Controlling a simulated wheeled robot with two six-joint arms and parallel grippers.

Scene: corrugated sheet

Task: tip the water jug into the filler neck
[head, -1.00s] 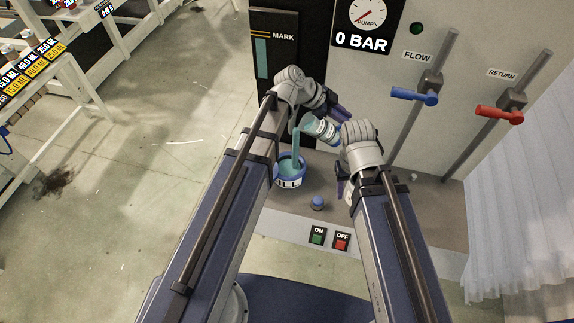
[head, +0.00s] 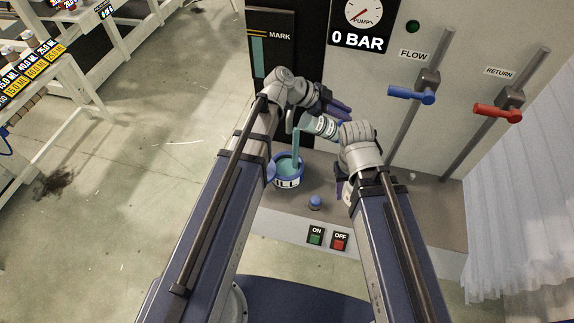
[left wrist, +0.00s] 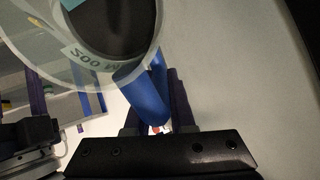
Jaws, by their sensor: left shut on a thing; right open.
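The clear water jug (head: 318,125), with teal water in it, is tipped over to the left above the round, blue-rimmed filler neck (head: 273,172). A teal stream runs from its mouth into the neck, where teal liquid shows. My left gripper (head: 336,109) is shut on the jug's blue handle. The left wrist view shows the blue handle between the purple fingers and the jug's clear wall with volume marks (left wrist: 95,62). My right gripper (head: 343,186) is open, low beside the jug and right of the neck; its fingers are partly hidden by its wrist.
A blue cap-like knob (head: 315,202) stands on the grey ledge, above the ON button (head: 315,236) and OFF button (head: 340,240). The panel behind has a level gauge (head: 258,58) labelled MARK, a blue flow lever (head: 411,95) and a red return lever (head: 497,112).

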